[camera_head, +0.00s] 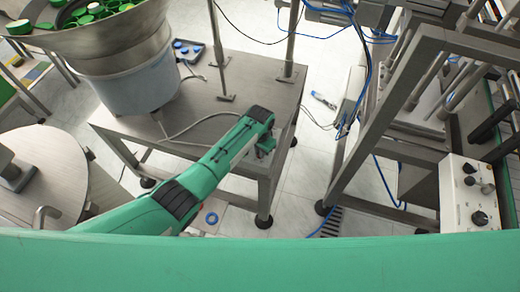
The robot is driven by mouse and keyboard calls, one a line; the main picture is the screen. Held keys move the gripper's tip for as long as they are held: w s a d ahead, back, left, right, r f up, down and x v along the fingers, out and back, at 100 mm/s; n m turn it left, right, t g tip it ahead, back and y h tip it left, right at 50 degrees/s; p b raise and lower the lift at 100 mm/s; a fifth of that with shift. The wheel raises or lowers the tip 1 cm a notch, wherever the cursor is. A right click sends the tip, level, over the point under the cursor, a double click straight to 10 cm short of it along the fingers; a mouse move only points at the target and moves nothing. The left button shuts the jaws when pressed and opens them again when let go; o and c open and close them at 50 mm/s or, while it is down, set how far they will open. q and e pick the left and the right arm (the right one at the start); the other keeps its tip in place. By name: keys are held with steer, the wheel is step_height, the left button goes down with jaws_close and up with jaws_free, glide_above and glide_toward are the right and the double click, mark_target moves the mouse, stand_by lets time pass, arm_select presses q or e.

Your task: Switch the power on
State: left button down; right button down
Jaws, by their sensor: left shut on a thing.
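A pale control box (469,194) with a dark knob, smaller controls and labels stands at the right edge of the head view. I cannot tell which control is the power switch or how it is set. My left gripper (264,149) is at the end of the green arm, over the right edge of the steel table and well left of the control box. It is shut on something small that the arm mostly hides. My right gripper is not in view.
A large metal bowl (101,43) holding green caps stands on the steel table (247,77). A round steel table (50,160) is at the left. A metal frame (384,105) with blue hoses stands between my left gripper and the control box.

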arm_select(q)
steer(key=shift+r+m, duration=0.1)
steer(key=shift+m, duration=0.5)
steer(key=c, duration=1.5)
jaws_free()
step_height(320, 180, up, 14)
steer(key=shift+f+b, duration=0.15)
steer(key=shift+b, duration=1)
